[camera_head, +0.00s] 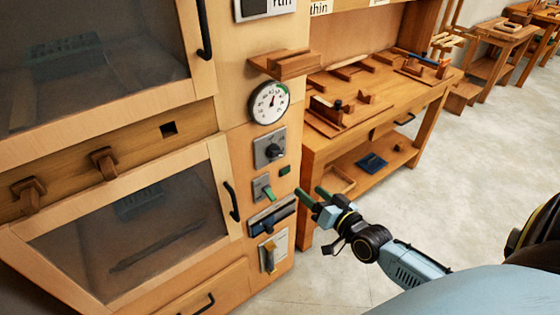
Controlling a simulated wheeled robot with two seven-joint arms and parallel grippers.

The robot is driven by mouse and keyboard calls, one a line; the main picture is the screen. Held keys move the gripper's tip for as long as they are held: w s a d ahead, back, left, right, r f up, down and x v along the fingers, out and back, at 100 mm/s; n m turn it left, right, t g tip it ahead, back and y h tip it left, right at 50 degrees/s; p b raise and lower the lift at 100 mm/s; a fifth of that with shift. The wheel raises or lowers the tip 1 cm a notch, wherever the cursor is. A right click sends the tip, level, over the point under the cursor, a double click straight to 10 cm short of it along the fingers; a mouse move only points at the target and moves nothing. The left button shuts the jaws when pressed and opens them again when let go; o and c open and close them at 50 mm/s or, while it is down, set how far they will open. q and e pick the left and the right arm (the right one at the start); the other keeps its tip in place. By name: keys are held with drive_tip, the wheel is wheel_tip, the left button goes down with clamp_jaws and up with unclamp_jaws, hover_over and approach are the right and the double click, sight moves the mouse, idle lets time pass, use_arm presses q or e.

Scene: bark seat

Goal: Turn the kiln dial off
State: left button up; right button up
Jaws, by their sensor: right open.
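The kiln dial (271,149) is a dark round knob on a grey square plate on the wooden kiln's (237,150) control panel. Its pointer is too small to read surely. Above it is a round white gauge (269,102) with a needle and a green arc. My right gripper (312,194) is open and empty, with green-tipped fingers pointing toward the panel. It is below and to the right of the dial, apart from it. My left gripper is out of view.
A wooden shelf (285,64) juts out above the gauge. A workbench (385,100) with wooden pieces stands right. Open floor (440,185) lies beyond.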

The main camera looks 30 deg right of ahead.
sight(278, 154)
use_arm(q)
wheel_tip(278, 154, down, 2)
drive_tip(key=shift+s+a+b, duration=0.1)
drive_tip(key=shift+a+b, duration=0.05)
drive_tip(key=shift+b, duration=0.65)
use_arm(e)
drive_tip(key=shift+t+y, duration=0.4)
drive_tip(key=shift+t, duration=0.2)
drive_tip(key=w+r, duration=0.1)
drive_tip(key=w, duration=0.3)
drive_tip(key=w+a+r, duration=0.1)
drive_tip(key=w, duration=0.4)
drive_tip(key=w+r, duration=0.2)
drive_tip(key=w, duration=0.3)
drive_tip(key=shift+a, duration=0.25)
drive_tip(key=c, duration=1)
